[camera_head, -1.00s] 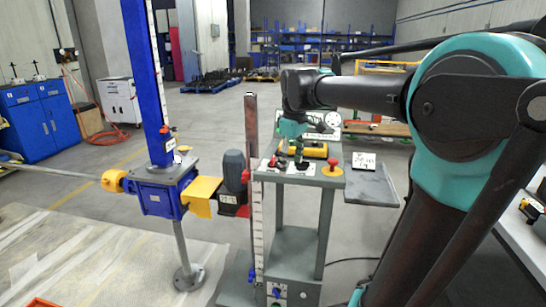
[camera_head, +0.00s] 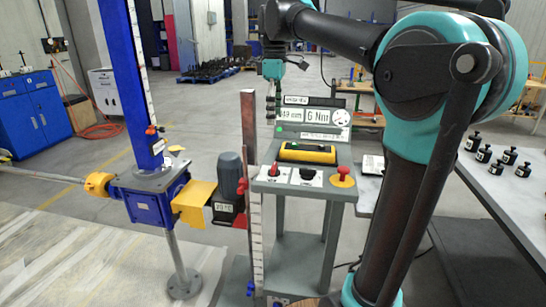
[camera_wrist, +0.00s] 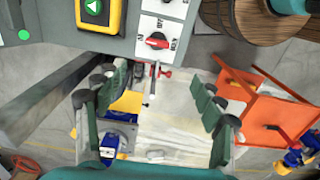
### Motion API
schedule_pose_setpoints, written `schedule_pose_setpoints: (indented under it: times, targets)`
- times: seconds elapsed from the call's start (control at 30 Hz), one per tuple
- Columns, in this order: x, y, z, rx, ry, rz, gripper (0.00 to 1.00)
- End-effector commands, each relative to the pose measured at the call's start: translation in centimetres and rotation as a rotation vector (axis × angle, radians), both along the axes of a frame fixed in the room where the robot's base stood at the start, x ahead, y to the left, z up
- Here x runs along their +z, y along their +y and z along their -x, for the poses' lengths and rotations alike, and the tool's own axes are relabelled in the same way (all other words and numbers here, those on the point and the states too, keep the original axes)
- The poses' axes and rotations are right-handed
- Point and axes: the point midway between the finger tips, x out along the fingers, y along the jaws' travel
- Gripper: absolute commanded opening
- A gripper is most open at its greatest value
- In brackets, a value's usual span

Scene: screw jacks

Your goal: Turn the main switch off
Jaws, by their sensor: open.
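A red rotary knob (camera_head: 274,169) sits on a white plate at the left of the grey control panel (camera_head: 262,184); a black knob (camera_head: 307,174) is to its right. Neither label can be read in the head view. In the wrist view a red knob (camera_wrist: 157,41) shows on a white plate with small markings at the top, its handle lying roughly crosswise. My gripper (camera_head: 270,112) hangs above and behind the panel's left side, apart from the knobs. In the wrist view my gripper (camera_wrist: 152,108) has its fingers wide apart with nothing between them.
A red mushroom button (camera_head: 343,173) on yellow is at the panel's right. A yellow-and-black pendant (camera_head: 307,153) lies behind the knobs, before the display (camera_head: 309,115). A rusty post (camera_head: 249,130), motor (camera_head: 229,175) and blue jack (camera_head: 150,197) stand left.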

Motion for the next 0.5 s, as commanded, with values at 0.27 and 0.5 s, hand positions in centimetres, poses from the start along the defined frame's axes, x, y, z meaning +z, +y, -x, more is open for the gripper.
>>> schedule_pose_setpoints:
  times: [0.27,0.5]
  targets:
    - [-1.8,0.0,0.0,0.004,0.001,0.001,0.69]
    - [-6.3,0.0,0.0,0.003,0.001,0.0,0.69]
